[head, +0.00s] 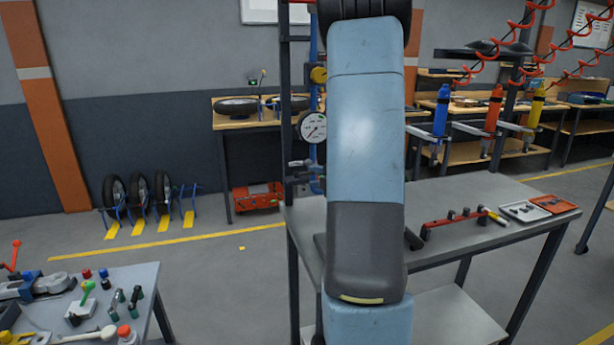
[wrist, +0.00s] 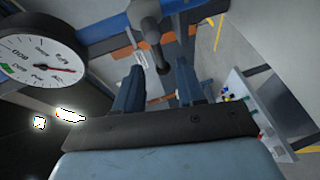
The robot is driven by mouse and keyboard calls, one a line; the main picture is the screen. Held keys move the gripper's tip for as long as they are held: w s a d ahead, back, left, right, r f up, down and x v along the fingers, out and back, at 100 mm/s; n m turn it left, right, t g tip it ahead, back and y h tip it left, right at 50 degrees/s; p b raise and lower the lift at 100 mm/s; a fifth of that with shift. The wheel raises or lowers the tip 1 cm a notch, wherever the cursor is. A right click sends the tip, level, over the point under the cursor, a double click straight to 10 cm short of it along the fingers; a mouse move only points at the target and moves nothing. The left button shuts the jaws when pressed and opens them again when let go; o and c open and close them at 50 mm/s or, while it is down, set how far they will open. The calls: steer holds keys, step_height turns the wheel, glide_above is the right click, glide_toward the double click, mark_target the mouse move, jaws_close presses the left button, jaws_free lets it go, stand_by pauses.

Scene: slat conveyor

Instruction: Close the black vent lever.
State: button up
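A black lever (wrist: 146,22) shows at the top of the wrist view, with a rounded thick end and a thinner stem reaching down toward the gap between my fingers. It looks like the black vent lever. My gripper (wrist: 158,72) is open, its two dark blue fingers apart with nothing held between them. In the head view, my arm hides my gripper, and I cannot make out for sure which small fitting beside the blue pipe is this lever.
A round pressure gauge (wrist: 38,60) is close on the left in the wrist view; it also shows in the head view (head: 313,127). A grey workbench (head: 470,200) with a red tool holder (head: 452,222) stands right of my arm. A tool-covered table (head: 140,280) is at lower left.

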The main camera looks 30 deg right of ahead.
steer(key=f+v, duration=0.1)
steer(key=v, duration=0.5)
steer(key=shift+r, duration=0.4)
steer(key=a+r+m+g+h, duration=0.4)
steer(key=a+r+m+h, duration=0.25)
steer(key=r+m, duration=0.3)
steer(key=s+a+r+m+g+y, duration=0.1)
steer(key=s+a+m+g+y, duration=0.3)
steer(key=s+a+m, duration=0.5)
steer(key=s+a+g, duration=0.2)
steer(key=s+a, duration=0.9)
steer(key=a, duration=0.1)
steer(key=shift+a, duration=0.15)
steer(key=shift+s+r+y, duration=0.1)
steer(key=shift+y, duration=0.15)
